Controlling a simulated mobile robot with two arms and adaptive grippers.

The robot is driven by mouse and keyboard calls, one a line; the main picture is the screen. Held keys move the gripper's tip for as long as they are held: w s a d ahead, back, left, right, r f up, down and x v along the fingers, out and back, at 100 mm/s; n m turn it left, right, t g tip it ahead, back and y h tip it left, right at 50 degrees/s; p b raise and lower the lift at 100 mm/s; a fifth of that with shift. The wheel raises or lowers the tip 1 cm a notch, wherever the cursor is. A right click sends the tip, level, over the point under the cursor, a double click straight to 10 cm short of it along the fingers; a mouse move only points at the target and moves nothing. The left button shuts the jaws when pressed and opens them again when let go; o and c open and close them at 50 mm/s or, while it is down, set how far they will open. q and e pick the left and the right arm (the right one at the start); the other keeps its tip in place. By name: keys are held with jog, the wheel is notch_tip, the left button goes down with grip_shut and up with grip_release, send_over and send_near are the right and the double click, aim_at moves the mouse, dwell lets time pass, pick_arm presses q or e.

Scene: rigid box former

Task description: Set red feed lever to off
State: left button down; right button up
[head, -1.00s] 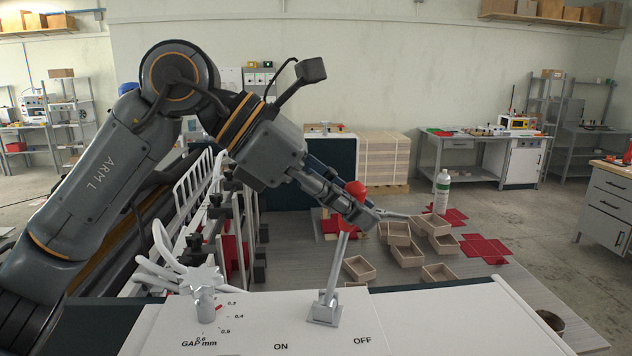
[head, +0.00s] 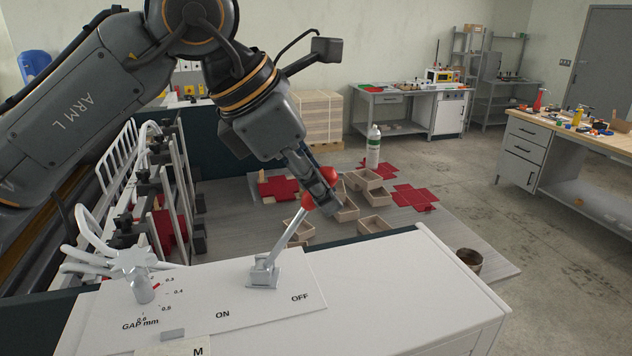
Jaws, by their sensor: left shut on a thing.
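The feed lever (head: 283,239) stands on a white panel (head: 205,290) on the machine top, its metal base between the ON label (head: 222,314) and the OFF label (head: 300,297). Its shaft tilts up to the right, toward the OFF side. The red knob (head: 308,202) is at its top end, partly hidden by my left gripper's fingers. My left gripper (head: 321,193) reaches down from the upper left and is shut on the knob. My right gripper is not in view.
A grey star-shaped gap knob (head: 138,268) and white curved tubes stand left of the lever. Several small open boxes (head: 374,224) and red blanks (head: 414,197) lie on the platform behind, near a white bottle (head: 374,146). The white top right of the panel is clear.

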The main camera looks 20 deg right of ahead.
pick_arm(q)
jog(key=shift+s+f, duration=0.1)
jog(key=shift+f, duration=0.15)
jog(key=c, duration=1.3)
grip_release()
jog(key=shift+d, duration=0.1)
jog(key=shift+o, duration=0.7)
jog(key=shift+d+r, duration=0.1)
jog(key=shift+d, duration=0.1)
jog(key=v, duration=1.2)
